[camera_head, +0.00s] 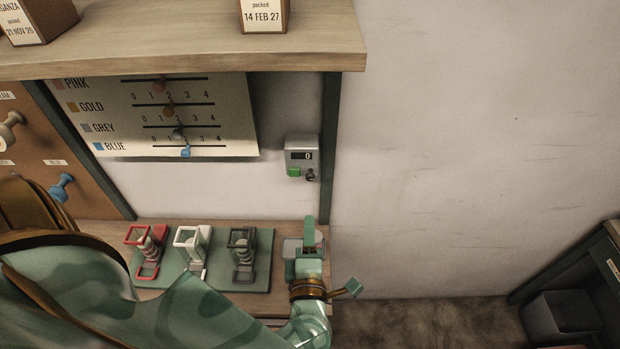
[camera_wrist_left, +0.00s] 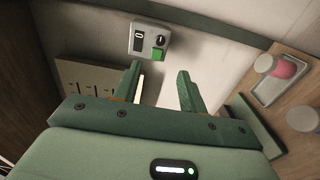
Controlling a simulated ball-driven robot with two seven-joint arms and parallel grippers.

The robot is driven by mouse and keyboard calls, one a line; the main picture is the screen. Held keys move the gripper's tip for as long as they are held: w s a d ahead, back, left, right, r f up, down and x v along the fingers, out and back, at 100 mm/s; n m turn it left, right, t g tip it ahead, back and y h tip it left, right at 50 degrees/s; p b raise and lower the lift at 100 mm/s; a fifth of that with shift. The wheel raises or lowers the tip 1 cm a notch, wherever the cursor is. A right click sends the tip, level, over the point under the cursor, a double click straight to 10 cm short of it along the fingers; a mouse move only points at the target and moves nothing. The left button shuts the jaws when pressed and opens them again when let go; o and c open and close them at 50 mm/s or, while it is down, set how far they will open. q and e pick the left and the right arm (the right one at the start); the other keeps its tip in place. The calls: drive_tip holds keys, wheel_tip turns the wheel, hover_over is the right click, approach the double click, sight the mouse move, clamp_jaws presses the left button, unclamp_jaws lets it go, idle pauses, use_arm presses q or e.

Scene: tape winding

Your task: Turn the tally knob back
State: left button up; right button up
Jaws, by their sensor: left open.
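The tally counter (camera_head: 301,155) is a small grey box on the white wall, below the wooden shelf's right end. Its dark knob (camera_head: 310,175) is at the lower right of its face, beside a green button (camera_head: 293,171). In the left wrist view the counter (camera_wrist_left: 143,46) shows its knob (camera_wrist_left: 160,42), and its display appears to read 0. My left gripper (camera_head: 309,234) is below the counter, apart from it. In the wrist view its two fingers (camera_wrist_left: 158,70) are spread with nothing between them. My right gripper is not in view.
A wooden shelf (camera_head: 190,62) overhangs the counter. A board with sliders (camera_head: 150,125) is on the left. A green stand (camera_head: 221,270) with several small clamp-like frames is on the bench. The wall to the right is bare.

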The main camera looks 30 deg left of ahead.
use_arm(q)
approach(310, 179)
drive_tip(key=p+x, duration=0.1)
drive_tip(key=x, duration=0.5)
drive_tip(key=shift+w+a, duration=0.2)
drive_tip(key=shift+w, duration=0.1)
drive_tip(key=shift+w+a+p, duration=0.3)
drive_tip(key=shift+w+a, duration=0.05)
drive_tip(key=shift+w, duration=0.2)
drive_tip(key=shift+w+a+f, duration=0.1)
drive_tip(key=shift+w, duration=0.05)
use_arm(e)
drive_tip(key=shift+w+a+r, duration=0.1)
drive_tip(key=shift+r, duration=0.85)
use_arm(q)
clamp_jaws()
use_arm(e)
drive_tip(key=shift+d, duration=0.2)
